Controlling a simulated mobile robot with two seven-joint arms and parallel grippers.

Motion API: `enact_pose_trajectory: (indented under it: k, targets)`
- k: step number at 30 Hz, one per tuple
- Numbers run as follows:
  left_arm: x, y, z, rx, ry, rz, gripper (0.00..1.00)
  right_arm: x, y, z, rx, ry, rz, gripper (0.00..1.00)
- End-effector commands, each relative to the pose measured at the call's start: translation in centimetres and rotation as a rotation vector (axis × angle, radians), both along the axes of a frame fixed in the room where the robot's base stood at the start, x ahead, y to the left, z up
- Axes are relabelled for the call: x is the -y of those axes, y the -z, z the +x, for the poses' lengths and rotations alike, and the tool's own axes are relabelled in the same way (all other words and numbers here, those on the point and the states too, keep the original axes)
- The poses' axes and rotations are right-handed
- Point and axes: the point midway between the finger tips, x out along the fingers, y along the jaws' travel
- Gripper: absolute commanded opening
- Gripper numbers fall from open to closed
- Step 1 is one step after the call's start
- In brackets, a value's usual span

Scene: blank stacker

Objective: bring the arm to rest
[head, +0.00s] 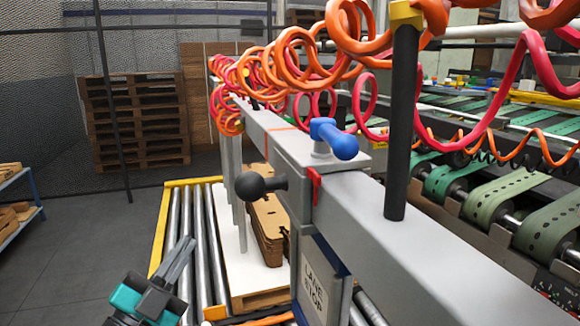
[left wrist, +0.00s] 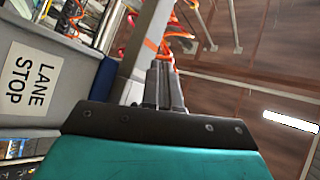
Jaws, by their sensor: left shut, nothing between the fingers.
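My left gripper (head: 180,258) shows at the lower left of the head view, teal and black with grey fingers pointing up and to the right. Its fingers are shut together with nothing between them. It is in front of the roller conveyor (head: 184,215) and touches nothing that I can see. In the left wrist view the closed fingers (left wrist: 162,85) point up, past the grey machine frame. My right gripper is not in view.
A grey beam (head: 430,235) with a blue handle (head: 335,138), a black knob (head: 252,185) and a "LANE STOP" sign (head: 313,285) stands right of the gripper. Brown blanks (head: 268,225) are stacked behind it. Coiled hoses (head: 300,55) hang above.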

Motion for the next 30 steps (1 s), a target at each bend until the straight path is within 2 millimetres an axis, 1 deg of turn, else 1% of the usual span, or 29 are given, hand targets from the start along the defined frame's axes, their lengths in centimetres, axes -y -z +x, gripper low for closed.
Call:
enact_pose_trajectory:
  k: [1, 2, 3, 4, 5, 6, 8, 9, 11, 12, 15, 18, 22, 30]
  targets:
    - [-0.5, 4.1, -0.5, -0.156, -0.028, -0.07, 0.0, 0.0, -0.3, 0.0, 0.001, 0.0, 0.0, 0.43]
    - [-0.8, 6.4, -0.8, -0.241, -0.046, -0.108, 0.0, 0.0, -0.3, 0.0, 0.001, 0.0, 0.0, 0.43]
    - [-1.1, 9.4, -1.5, -0.353, -0.069, -0.157, 0.0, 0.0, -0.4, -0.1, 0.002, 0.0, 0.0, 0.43]
    - [-1.3, 11.6, -2.1, -0.435, -0.087, -0.191, 0.0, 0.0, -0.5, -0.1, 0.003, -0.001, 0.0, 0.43]
    - [-1.5, 13.7, -2.9, -0.515, -0.104, -0.224, 0.0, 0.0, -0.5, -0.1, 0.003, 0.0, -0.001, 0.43]
    - [-1.6, 16.5, -4.2, -0.62, -0.127, -0.266, 0.0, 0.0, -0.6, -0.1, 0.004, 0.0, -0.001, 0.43]
    - [-1.7, 20.4, -6.3, -0.769, -0.159, -0.322, 0.0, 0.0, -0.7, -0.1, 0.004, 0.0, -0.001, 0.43]
    - [-1.6, 22.7, -7.9, -0.859, -0.179, -0.355, 0.0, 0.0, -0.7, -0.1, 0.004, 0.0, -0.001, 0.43]
    - [-1.5, 25.6, -10.3, -0.98, -0.207, -0.398, 0.0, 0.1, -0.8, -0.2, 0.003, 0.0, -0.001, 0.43]
    - [-1.4, 27.2, -11.8, -1.05, -0.222, -0.423, 0.0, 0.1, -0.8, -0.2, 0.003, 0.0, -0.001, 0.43]
    - [-1.1, 30.1, -14.8, -1.183, -0.251, -0.468, 0.0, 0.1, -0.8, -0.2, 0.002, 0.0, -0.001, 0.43]
    - [-0.8, 31.5, -16.6, -1.257, -0.268, -0.493, 0.0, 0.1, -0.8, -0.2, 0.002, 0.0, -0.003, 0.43]
    - [-0.7, 32.1, -17.3, -1.286, -0.274, -0.503, 0.0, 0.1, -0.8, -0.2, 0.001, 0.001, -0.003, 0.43]
    - [-0.7, 32.1, -17.2, -1.282, -0.274, -0.5, 0.0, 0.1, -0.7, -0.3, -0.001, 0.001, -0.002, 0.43]
